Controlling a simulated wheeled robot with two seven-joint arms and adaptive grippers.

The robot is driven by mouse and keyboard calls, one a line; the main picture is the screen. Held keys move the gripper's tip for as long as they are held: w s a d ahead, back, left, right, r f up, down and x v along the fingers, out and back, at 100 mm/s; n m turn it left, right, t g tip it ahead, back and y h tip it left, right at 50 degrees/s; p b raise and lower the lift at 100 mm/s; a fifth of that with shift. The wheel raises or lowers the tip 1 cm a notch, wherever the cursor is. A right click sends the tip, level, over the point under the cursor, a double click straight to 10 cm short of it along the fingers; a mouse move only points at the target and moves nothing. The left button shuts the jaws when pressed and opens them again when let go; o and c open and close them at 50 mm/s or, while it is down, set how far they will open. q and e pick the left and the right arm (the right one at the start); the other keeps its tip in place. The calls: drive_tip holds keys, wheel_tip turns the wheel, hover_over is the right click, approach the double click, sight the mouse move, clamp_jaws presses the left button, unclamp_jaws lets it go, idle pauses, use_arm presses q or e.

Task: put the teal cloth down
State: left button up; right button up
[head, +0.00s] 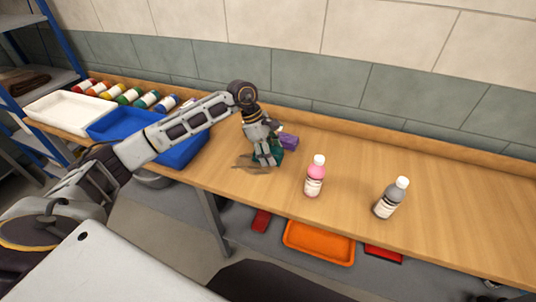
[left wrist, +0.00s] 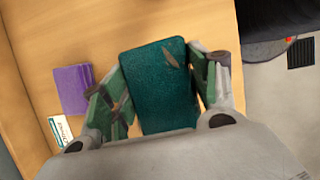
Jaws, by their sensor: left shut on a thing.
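The teal cloth (left wrist: 158,75) is a folded dark teal block between the fingers of my left gripper (left wrist: 160,85) in the left wrist view. The left gripper is shut on it. In the head view the left gripper (head: 266,160) points down close over the wooden bench (head: 440,210), with a bit of the teal cloth (head: 277,157) showing beside the fingers. I cannot tell whether the cloth touches the bench. My right gripper is not in view.
A purple folded cloth (head: 288,141) lies just behind the gripper. A pink bottle (head: 314,178) and a grey bottle (head: 390,199) stand to the right. A blue tray (head: 183,152), a white tray (head: 70,112) and several coloured bottles are at left. The bench's right part is clear.

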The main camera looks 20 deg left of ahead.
use_arm(q)
drive_tip(key=shift+s+f+p, duration=0.3)
drive_tip(key=shift+s+f, duration=0.5)
drive_tip(key=shift+f, duration=0.25)
drive_tip(key=shift+s+a+f, duration=0.1)
